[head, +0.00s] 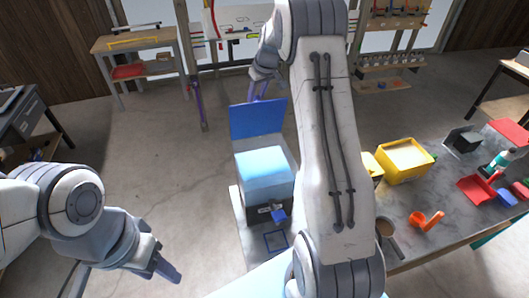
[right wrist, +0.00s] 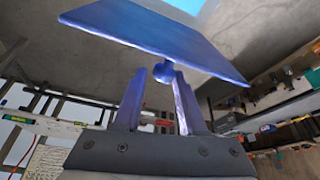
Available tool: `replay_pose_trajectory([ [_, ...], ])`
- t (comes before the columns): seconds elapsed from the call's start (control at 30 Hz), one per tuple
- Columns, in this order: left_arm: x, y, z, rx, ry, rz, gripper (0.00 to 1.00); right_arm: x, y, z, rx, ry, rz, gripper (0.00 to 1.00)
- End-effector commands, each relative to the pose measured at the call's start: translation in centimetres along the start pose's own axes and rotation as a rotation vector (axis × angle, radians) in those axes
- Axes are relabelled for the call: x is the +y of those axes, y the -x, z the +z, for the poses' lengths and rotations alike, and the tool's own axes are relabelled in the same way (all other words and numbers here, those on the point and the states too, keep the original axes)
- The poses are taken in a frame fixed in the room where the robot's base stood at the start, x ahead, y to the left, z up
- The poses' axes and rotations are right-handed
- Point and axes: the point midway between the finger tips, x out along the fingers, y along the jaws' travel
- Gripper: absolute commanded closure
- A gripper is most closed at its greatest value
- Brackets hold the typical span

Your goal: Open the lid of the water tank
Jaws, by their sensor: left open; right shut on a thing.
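The water tank (head: 252,207) stands on a light platform in the middle of the head view, with pale blue showing in its open top. Its blue lid (head: 257,118) stands up at the tank's far edge. My right gripper (head: 260,90) is behind the upper part of the lid. In the right wrist view, the fingers are shut on the small round blue knob (right wrist: 162,72) of the lid (right wrist: 155,38). My left gripper (head: 165,268) is open and empty, low at the left, apart from the tank.
A table (head: 440,220) at the right holds a yellow bin (head: 404,162), a red tray (head: 478,189) and an orange item (head: 428,221). A workbench (head: 130,42) stands at the back left. The floor left of the tank is clear. My right arm hides part of the table.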

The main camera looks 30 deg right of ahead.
Motion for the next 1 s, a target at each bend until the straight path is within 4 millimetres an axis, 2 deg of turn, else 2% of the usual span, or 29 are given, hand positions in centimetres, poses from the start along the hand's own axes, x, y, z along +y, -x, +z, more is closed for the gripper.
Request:
replay_pose_trajectory([
  [0.03, 0.0, 0.0, 0.0, 0.0, 0.0, 0.0, 0.5, 0.5, -0.1, -0.1, 0.0, 0.0, 0.007, 0.77],
  [0.43, 0.0, 0.0, 0.0, 0.0, 0.0, 0.0, 0.5, 0.6, -0.2, -0.3, 0.001, -0.001, 0.007, 0.78],
  [1.0, 0.0, 0.0, 0.0, 0.0, 0.0, 0.0, 0.5, 1.8, -1.9, -3.4, -0.001, 0.0, 0.007, 0.76],
])
